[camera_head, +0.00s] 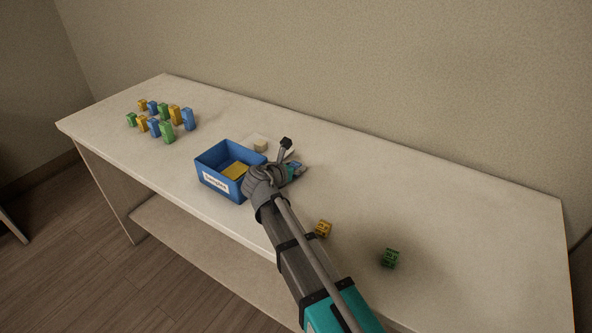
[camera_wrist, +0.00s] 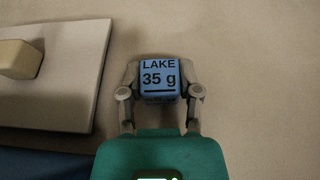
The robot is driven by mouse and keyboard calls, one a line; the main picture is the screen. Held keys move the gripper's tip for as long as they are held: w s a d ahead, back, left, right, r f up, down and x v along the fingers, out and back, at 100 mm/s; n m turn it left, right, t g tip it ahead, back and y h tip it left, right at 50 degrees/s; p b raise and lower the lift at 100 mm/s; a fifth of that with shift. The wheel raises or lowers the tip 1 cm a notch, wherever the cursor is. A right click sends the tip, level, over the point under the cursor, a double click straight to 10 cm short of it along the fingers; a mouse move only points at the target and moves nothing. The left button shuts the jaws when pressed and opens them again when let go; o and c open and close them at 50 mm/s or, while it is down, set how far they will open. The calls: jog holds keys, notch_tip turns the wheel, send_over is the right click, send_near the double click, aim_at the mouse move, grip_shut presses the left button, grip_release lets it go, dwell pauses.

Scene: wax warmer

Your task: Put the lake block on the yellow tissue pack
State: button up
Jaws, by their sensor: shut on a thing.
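In the head view my gripper (camera_head: 294,169) is just right of the blue "Samples" box (camera_head: 213,182), and a little of the block's blue shows there. A flat yellow thing (camera_head: 235,170), which looks like the yellow tissue pack, lies inside the box. My arm covers the box's right side. The wrist view does not show the yellow thing.
A pale flat plate with a cream block (camera_wrist: 20,59) lies behind the box. A yellow block (camera_head: 323,229) and a green block (camera_head: 390,258) stand towards the front right. Several coloured blocks (camera_head: 168,132) stand at the left. The table's back right is clear.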

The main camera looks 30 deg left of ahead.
jog(key=shift+f, duration=0.15)
jog(key=o, duration=1)
jog(key=shift+s+r, duration=0.1)
jog(key=shift+r, duration=0.2)
jog(key=p+v, duration=0.4)
jog(key=v, duration=0.7)
jog(key=shift+r, duration=0.1)
jog(key=shift+s+p, duration=0.3)
jog(key=shift+s, duration=0.05)
